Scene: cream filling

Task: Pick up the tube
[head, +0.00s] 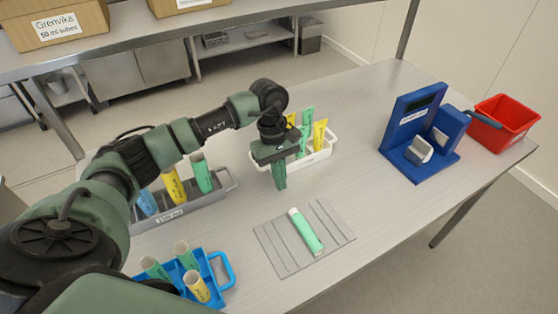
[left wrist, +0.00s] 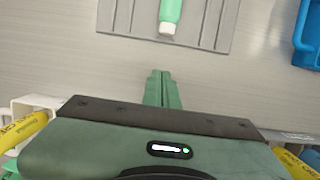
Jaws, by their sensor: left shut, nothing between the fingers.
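A green tube (head: 305,231) with a white end lies on a grey ribbed mat (head: 334,222) on the table. Its white end also shows at the top of the left wrist view (left wrist: 169,16), on the mat (left wrist: 122,16). My left gripper (head: 280,185) points down behind the mat, in front of the white rack. In the left wrist view its fingers (left wrist: 161,90) are shut together and empty, apart from the tube. My right gripper is not in view.
A white rack (head: 323,153) with upright tubes stands behind my gripper. A grey rack (head: 212,193) and a blue caddy (head: 222,262) hold more tubes at left. A blue device (head: 420,170) and red bin (head: 507,118) stand at right. Table right of the mat is clear.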

